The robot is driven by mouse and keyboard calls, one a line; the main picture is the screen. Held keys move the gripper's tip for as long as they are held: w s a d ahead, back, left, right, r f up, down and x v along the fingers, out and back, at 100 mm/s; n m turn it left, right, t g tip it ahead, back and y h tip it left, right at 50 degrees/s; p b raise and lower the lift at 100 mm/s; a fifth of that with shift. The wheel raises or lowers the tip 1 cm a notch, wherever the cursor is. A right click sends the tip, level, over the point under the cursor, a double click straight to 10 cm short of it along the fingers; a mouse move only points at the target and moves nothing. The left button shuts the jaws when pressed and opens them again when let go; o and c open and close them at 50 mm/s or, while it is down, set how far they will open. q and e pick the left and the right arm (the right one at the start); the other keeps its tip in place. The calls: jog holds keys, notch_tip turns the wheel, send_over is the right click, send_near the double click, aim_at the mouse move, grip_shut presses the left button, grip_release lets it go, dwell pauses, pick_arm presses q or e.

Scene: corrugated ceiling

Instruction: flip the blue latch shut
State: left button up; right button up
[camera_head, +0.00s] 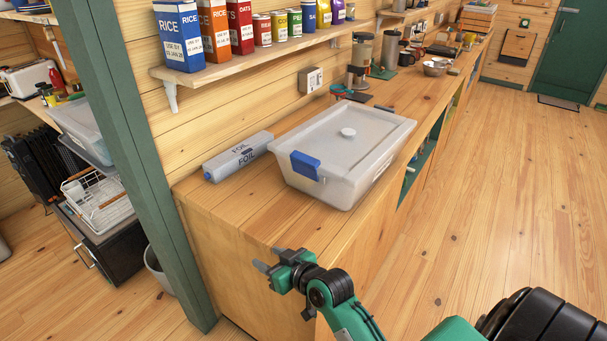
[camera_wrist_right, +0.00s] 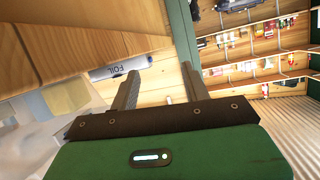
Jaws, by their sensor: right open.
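The blue latch (camera_head: 306,166) is on the near left end of a translucent lidded box (camera_head: 330,187), just under the lid rim. It seems to stick out from the wall; its exact angle is hard to tell. The box stands on the wooden counter. My right gripper (camera_head: 270,259) is open and empty, in front of the counter's near end, lower than the latch and apart from it. In the right wrist view its two fingers (camera_wrist_right: 160,70) are spread with nothing between them. The box shows blurred there (camera_wrist_right: 68,97), without a clear view of the latch. My left gripper is out of view.
A foil carton (camera_head: 238,157) lies on the counter left of the box. A shelf (camera_head: 253,53) with packets and cans runs above. A green post (camera_head: 130,160) stands left of the counter. Grinder-like items (camera_head: 360,60) stand behind the box. The floor at right is clear.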

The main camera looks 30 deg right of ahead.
jog(key=w+d+r+m+t+h, duration=0.3)
jog(key=d+r+m+h, duration=0.15)
jog(key=r, duration=0.45)
jog(key=w+d+r+m+t+h, duration=0.35)
jog(key=d+r+h, duration=0.2)
jog(key=r, duration=0.35)
jog(key=w+d+r+m+t+h, duration=0.3)
jog(key=d+r+m+h, duration=0.15)
jog(key=r, duration=0.45)
jog(key=s+d+r+m+g+h, duration=0.15)
jog(key=d+m+g+h, duration=0.25)
jog(key=d+m+g, duration=0.55)
jog(key=s+d+r+m+g+h, duration=0.15)
jog(key=d+m+g+h, duration=0.45)
jog(key=m+g, duration=0.65)
jog(key=y, duration=1.8)
send_near(304, 157)
jog(key=shift+n, duration=0.45)
jog(key=p+x, duration=0.3)
jog(key=x, duration=0.4)
jog(key=shift+s+d+f, duration=0.1)
jog(key=shift+s+f, duration=0.05)
jog(key=shift+f, duration=0.05)
jog(key=shift+d+f, duration=0.15)
jog(key=shift+f, duration=0.45)
